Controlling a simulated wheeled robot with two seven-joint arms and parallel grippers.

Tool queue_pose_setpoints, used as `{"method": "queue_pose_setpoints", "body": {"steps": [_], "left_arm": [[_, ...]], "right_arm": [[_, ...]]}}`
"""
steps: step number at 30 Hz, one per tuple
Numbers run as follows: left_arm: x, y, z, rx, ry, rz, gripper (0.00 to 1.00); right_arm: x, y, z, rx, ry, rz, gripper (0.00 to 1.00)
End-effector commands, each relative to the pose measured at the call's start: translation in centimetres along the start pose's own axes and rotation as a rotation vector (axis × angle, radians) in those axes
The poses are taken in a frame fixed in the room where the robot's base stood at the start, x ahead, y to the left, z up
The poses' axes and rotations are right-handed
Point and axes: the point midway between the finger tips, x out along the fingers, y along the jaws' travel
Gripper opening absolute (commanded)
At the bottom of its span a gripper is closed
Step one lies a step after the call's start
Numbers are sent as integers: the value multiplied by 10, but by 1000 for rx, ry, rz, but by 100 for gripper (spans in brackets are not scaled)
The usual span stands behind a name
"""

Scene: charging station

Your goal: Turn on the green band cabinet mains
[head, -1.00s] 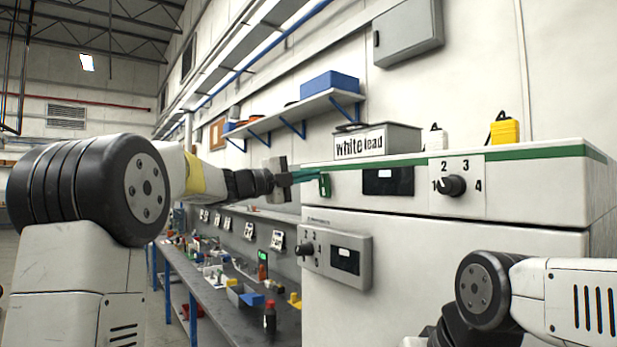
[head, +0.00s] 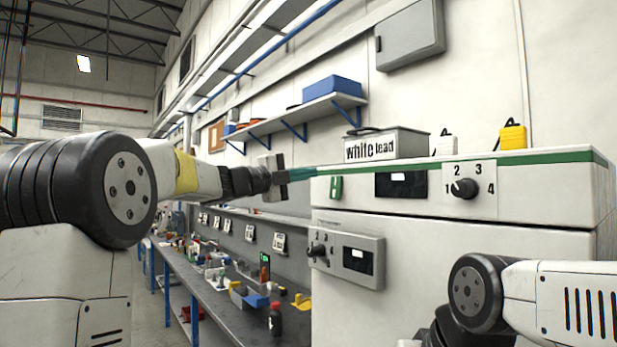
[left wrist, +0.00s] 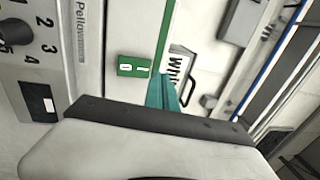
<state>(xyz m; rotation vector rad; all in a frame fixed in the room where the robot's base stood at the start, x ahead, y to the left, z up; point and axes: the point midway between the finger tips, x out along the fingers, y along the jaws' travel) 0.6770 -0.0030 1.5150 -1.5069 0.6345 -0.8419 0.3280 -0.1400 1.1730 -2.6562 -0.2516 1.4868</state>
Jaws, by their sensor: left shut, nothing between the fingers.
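The white cabinet (head: 420,207) with a green band (head: 540,157) along its top edge stands at the right in the head view. Its green mains switch (head: 336,188) sits at the left end of the front, just under the band. In the left wrist view the switch (left wrist: 137,66) shows two halves marked 0 and I; I cannot tell which is pressed. My left gripper (head: 303,173) has teal fingers, shut and empty, just left of and slightly above the switch in the head view. The fingers (left wrist: 163,92) appear close below-right of it in the wrist view. My right gripper is hidden.
Right of the switch are a dark display (head: 401,185) and a numbered knob (head: 464,188). A grey box with another knob and display (head: 346,258) protrudes below. A White lead box (head: 385,145) and yellow weight (head: 513,137) stand on top. A cluttered workbench (head: 215,297) runs left.

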Motion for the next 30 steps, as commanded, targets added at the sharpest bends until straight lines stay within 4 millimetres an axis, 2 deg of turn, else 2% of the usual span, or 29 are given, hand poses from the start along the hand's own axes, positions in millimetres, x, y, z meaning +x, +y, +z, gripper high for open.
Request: {"method": "queue_pose_setpoints", "body": {"steps": [15, 18, 30], "left_arm": [[-70, -20, -1, 0, 2, 1, 0], [-79, -22, -1, 0, 4, 1, 0], [-84, -23, -1, -1, 4, 1, 0]], "right_arm": [[0, 0, 0, 1, 0, 0, 57], [0, 0, 0, 1, 0, 0, 57], [0, 0, 0, 1, 0, 0, 57]]}}
